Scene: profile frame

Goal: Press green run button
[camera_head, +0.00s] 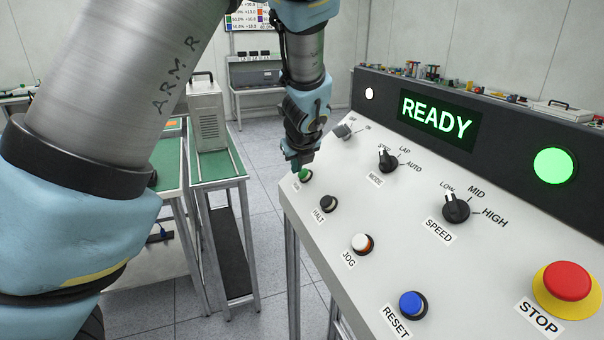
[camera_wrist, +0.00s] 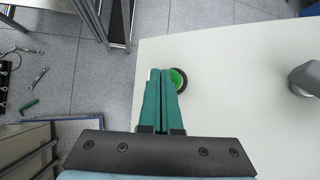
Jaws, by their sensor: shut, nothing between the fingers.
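The green run button (camera_head: 305,175) sits at the far left corner of the white control panel (camera_head: 400,215). In the wrist view the green button (camera_wrist: 178,80) shows in its dark ring, partly hidden behind the fingertips. My gripper (camera_head: 297,163) is shut and empty, with its fingers pointing down at the button. In the wrist view my gripper (camera_wrist: 160,72) has its teal fingers together, with the tips overlapping the button's left side. I cannot tell whether they touch it. The display (camera_head: 436,117) reads READY in green.
Along the panel's front edge are the black HALT button (camera_head: 329,204), the white JOG button (camera_head: 362,243) and the blue RESET button (camera_head: 412,304). The red STOP button (camera_head: 567,281) is at the right. The MODE knob (camera_head: 387,160) and SPEED knob (camera_head: 456,208) stand behind. A green lamp (camera_head: 553,166) glows.

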